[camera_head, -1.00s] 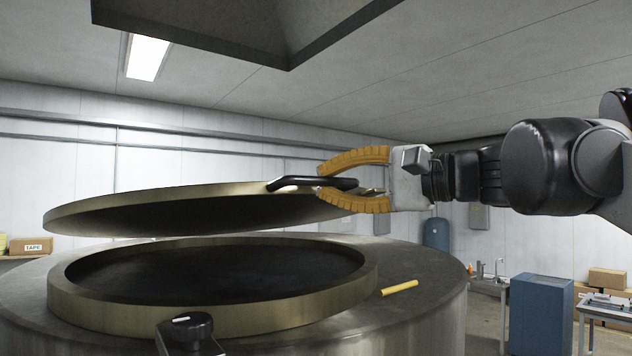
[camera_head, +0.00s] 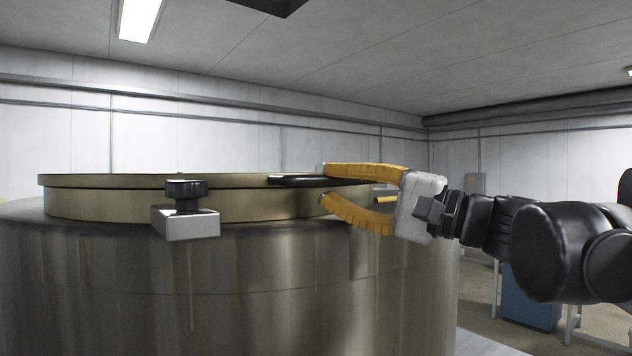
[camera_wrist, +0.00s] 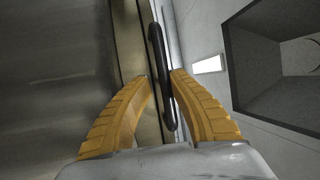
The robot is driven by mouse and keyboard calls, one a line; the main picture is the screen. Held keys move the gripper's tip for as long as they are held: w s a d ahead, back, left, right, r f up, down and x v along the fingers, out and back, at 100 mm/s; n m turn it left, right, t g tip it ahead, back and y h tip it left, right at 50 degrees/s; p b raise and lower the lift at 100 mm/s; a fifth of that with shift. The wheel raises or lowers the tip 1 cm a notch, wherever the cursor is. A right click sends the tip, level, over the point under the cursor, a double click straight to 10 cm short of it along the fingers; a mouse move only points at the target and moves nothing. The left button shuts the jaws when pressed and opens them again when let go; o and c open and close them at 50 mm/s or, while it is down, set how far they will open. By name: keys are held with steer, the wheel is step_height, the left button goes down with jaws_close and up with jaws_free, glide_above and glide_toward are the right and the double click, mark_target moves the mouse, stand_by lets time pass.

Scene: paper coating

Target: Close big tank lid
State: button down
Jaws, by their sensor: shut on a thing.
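The big metal tank (camera_head: 240,290) fills the left and middle of the head view. Its round brass-coloured lid (camera_head: 110,181) lies almost level on the tank's raised collar (camera_head: 110,206); from this low angle I cannot tell whether it is fully seated. The lid's black handle (camera_head: 295,181) is at its right side. My gripper (camera_head: 322,184) has its yellow fingers around the handle, one above and one below the lid's edge. In the wrist view the black handle (camera_wrist: 158,70) runs between the two fingers (camera_wrist: 160,85). The inside of the tank is hidden.
A clamp with a black knob (camera_head: 187,194) sits at the front of the tank's collar. A yellow bar (camera_head: 387,200) shows behind my lower finger. A blue cabinet (camera_head: 530,300) stands on the floor at the right, partly behind my arm.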

steer(key=shift+f, duration=0.4)
steer(key=c, duration=1.5)
jaws_free()
steer(key=shift+o, duration=0.4)
steer(key=shift+a, duration=0.15)
steer(key=shift+r, duration=0.1)
steer(key=v, duration=1.2)
